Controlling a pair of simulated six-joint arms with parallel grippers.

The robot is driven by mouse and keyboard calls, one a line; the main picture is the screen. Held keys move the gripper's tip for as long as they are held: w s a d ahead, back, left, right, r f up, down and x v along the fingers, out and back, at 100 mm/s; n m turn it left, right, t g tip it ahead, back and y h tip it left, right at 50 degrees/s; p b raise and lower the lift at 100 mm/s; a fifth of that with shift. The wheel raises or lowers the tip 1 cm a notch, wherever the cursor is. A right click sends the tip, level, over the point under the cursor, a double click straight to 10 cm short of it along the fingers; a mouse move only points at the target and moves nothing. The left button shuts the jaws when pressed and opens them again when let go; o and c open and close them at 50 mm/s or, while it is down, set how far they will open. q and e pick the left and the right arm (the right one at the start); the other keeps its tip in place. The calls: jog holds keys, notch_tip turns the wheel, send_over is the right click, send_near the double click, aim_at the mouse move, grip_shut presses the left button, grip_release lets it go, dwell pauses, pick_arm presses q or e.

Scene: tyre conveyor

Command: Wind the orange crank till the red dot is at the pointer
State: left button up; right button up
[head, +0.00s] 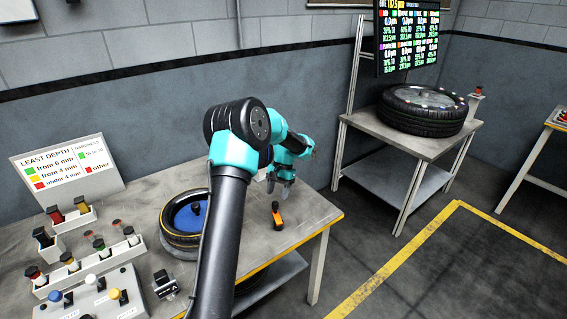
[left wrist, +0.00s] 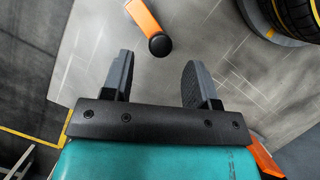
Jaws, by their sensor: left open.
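The orange crank (head: 277,217) with a black knob is at the right part of the workbench; it also shows at the top of the left wrist view (left wrist: 146,15), its round black knob just beyond the fingertips. My left gripper (head: 281,187) is open and empty, above and close to the crank. In the left wrist view its two fingers (left wrist: 157,66) stand apart, with the knob in line with the gap and not between them. A tyre with a blue centre (head: 187,217) lies left of the crank, partly behind my arm. I cannot make out the red dot or the pointer.
Several small bins (head: 72,218) and a button panel (head: 96,297) fill the bench's left side. A sign (head: 68,168) stands behind them. A second table (head: 400,140) at the right carries another tyre (head: 424,108). The bench around the crank is clear.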

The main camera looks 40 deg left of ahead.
pick_arm(q)
jog(key=v, duration=1.2)
jog(key=shift+w, duration=0.15)
jog(key=shift+r, duration=0.1)
